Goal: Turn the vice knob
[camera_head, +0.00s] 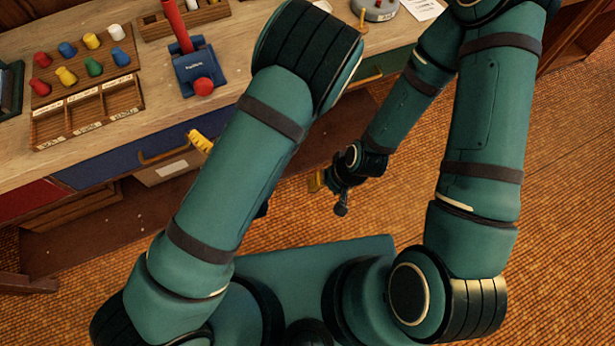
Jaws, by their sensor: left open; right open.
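A blue vice (190,66) stands on the wooden worktop near its front edge. A red knob (203,86) sits at its near side and a red bar (176,25) rises from its back. My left gripper (200,142) is mostly hidden behind my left arm. Only a yellow finger part shows, in front of the worktop edge, below the vice and apart from the knob. My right gripper (318,181) is open and empty, low over the floor in front of the bench, well away from the vice.
Coloured pegs (66,75) stand in a wooden rack at left, with an empty compartment tray (87,115) before it. A blue drawer (130,155) with a handle is under the worktop. A round grey device (376,10) stands at the back right. Floor at right is clear.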

